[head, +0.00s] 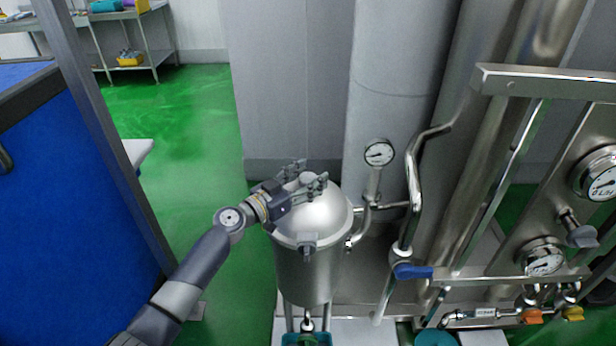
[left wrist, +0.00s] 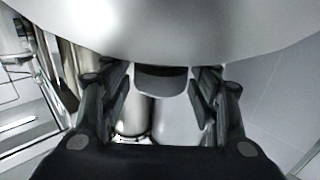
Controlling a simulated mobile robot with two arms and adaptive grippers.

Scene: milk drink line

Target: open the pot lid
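The steel pot (head: 305,275) stands upright at the centre of the head view, with its domed lid (head: 325,215) on top. A small knob (head: 307,179) sits at the top of the lid. My left gripper (head: 306,176) reaches in from the left at the lid's top, its fingers on either side of the knob. In the left wrist view the knob (left wrist: 161,80) shows between the two spread fingers (left wrist: 161,92), with narrow gaps on both sides. The pale lid (left wrist: 180,30) fills the top of that view. My right gripper is not in view.
A pressure gauge (head: 379,153) and bent pipes stand close right of the pot. A blue-handled valve (head: 412,271) and a gauge panel (head: 545,200) are farther right. A blue panel (head: 70,210) stands at the left. Green floor (head: 190,120) is clear behind my left arm.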

